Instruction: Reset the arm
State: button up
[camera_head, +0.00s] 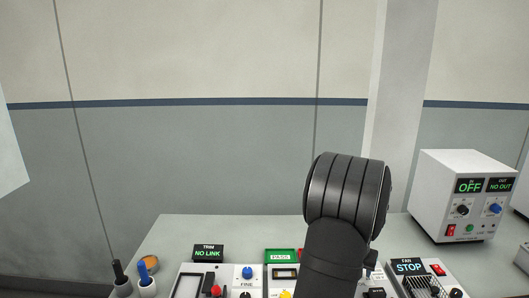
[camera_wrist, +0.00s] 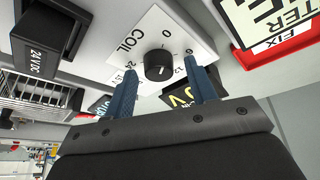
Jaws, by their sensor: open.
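My gripper (camera_wrist: 160,68) shows in the wrist view with its two blue fingers apart. Nothing is held between them. A black dial knob (camera_wrist: 159,65) on a white plate marked COIL (camera_wrist: 148,33) appears between the fingertips in the picture; I cannot tell how far away it is or whether a finger touches it. In the head view my black arm rises at right of centre, over the bench, and my gripper is hidden there.
The grey bench (camera_head: 185,233) carries panels with a NO LINK display (camera_head: 208,253), a green PASS sign (camera_head: 280,256) and a STOP display (camera_head: 408,267). A white box reading OFF (camera_head: 463,160) stands at right. A 24 VDC block (camera_wrist: 47,37) and red-framed sign (camera_wrist: 262,45) flank the dial.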

jog(key=shift+r, duration=0.1)
jog(key=v, duration=1.7)
jog(key=x, duration=1.7)
jog(key=shift+f, duration=0.35)
jog(key=shift+r+m, duration=0.2)
jog(key=shift+m, duration=0.6)
jog(key=s+a+r+n, duration=0.1)
jog(key=r+n, duration=0.1)
jog(key=r, duration=0.6)
jog(key=s+a+r+n+g, duration=0.1)
jog(key=a+r+n, duration=0.1)
jog(key=r, duration=0.5)
jog(key=shift+s+a+r+g, duration=0.25)
jog(key=shift+r+g, duration=0.05)
jog(key=shift+r, duration=0.1)
